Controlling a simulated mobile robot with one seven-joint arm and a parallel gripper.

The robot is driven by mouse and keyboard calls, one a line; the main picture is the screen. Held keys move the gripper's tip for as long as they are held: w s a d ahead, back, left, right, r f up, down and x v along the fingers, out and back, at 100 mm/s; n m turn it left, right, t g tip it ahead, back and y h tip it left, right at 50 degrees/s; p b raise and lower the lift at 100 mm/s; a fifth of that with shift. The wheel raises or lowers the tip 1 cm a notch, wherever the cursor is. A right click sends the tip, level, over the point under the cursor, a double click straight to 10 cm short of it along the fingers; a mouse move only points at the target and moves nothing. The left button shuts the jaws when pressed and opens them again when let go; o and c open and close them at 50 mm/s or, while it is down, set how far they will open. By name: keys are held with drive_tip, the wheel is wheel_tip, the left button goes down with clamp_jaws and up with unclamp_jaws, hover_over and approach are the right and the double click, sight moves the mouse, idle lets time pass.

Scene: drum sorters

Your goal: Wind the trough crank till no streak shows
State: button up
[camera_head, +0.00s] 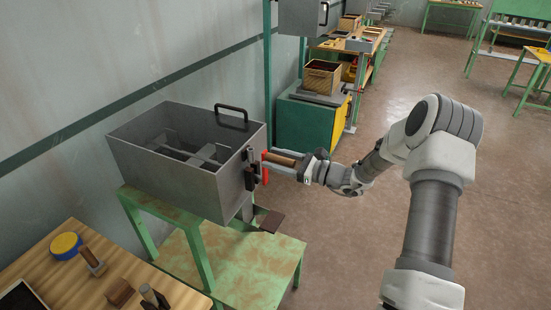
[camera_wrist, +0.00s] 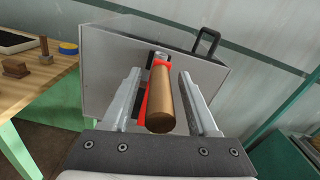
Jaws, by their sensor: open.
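The metal trough (camera_head: 165,183) stands on a green stand and is open at the top. Grey paddles (camera_head: 200,153) show inside it over a dark floor; I cannot make out any streak. The crank on its right end has a red arm (camera_head: 265,172) and a brown wooden handle (camera_head: 284,158). In the wrist view the handle (camera_wrist: 160,100) points toward me, with the red arm (camera_wrist: 143,103) behind it. My gripper (camera_head: 274,161) is open around the handle, one finger on each side; in the wrist view (camera_wrist: 160,80) gaps show on both sides.
A wooden table (camera_head: 55,270) with a yellow-and-blue round item (camera_head: 66,245) and wooden blocks is at the lower left. A green cabinet (camera_head: 308,128) with a wooden crate (camera_head: 321,77) stands behind. Floor at right is clear.

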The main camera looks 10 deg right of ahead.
drive_tip(key=shift+a, duration=0.1)
clamp_jaws()
idle(1.4)
